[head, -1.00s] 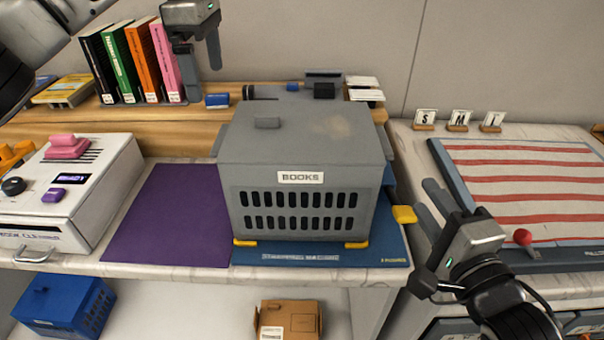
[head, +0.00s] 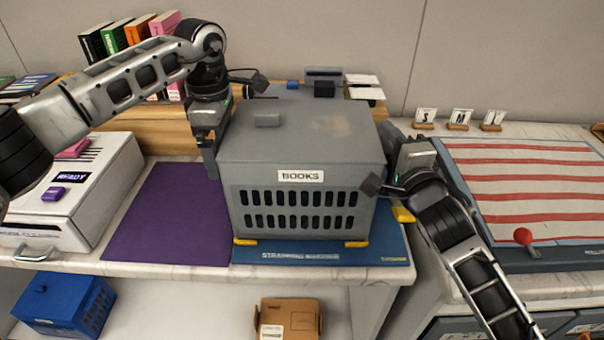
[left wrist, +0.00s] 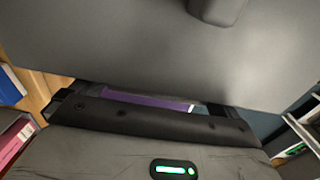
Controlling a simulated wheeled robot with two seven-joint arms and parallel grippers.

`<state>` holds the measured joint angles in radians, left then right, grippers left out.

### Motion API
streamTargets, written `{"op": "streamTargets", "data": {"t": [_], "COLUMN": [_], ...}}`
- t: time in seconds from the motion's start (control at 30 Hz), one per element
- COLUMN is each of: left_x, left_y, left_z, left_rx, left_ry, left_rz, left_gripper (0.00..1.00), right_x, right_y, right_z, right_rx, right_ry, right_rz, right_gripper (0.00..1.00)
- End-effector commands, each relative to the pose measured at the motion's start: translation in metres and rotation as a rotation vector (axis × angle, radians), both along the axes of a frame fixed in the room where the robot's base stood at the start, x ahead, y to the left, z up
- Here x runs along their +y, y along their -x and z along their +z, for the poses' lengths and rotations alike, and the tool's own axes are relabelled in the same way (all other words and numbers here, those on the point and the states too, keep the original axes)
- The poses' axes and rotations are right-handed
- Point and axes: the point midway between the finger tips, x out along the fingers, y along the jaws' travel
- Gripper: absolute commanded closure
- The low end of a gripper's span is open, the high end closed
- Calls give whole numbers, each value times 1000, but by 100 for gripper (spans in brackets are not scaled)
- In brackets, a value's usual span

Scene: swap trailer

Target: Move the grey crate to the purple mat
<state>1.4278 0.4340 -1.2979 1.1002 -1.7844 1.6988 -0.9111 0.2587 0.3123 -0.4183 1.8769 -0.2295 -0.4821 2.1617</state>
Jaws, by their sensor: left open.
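The grey crate (head: 300,150), lidded and labelled BOOKS, stands upright on a blue mat or base (head: 385,248). The purple mat (head: 170,215) lies bare on the counter directly left of it. My left gripper (head: 212,158) is open at the crate's left side, pointing down; it is not clear whether it touches. The left wrist view shows the crate's grey top (left wrist: 130,45) close up, with a strip of the purple mat (left wrist: 140,100) below it. My right gripper (head: 397,160) is beside the crate's right side; its fingertips are largely hidden, so its opening is unclear.
Books (head: 140,35) stand on the wooden ledge behind. A striped board with a red knob (head: 525,190) lies right. A blue crate (head: 65,305) and a cardboard box (head: 287,317) are below the counter.

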Motion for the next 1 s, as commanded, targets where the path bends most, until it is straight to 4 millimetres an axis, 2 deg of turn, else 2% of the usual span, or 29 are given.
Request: {"op": "streamTargets", "data": {"t": [0.33,0.47,0.5,0.53,0.73,1.0], "left_x": [0,0,0,0,0,0], "left_y": [0,0,0,0,0,0], "left_z": [-3,-3,-2,-2,-2,9], "left_rx": [0,0,0,0,0,-1], "left_ry": [0,0,0,0,0,2], "left_rz": [0,0,0,0,0,0], "left_gripper": [0,36,47,50,50,50], "right_x": [1,1,1,1,1,1], "right_y": [-3,-2,-2,-2,-2,-2], "right_z": [0,0,0,0,0,12], "right_rx": [0,0,0,0,0,-5], "right_ry": [-1,-1,-1,-1,-1,-1], "right_rz": [1,1,1,1,1,1], "right_gripper": [64,100,100,100,100,100]}}
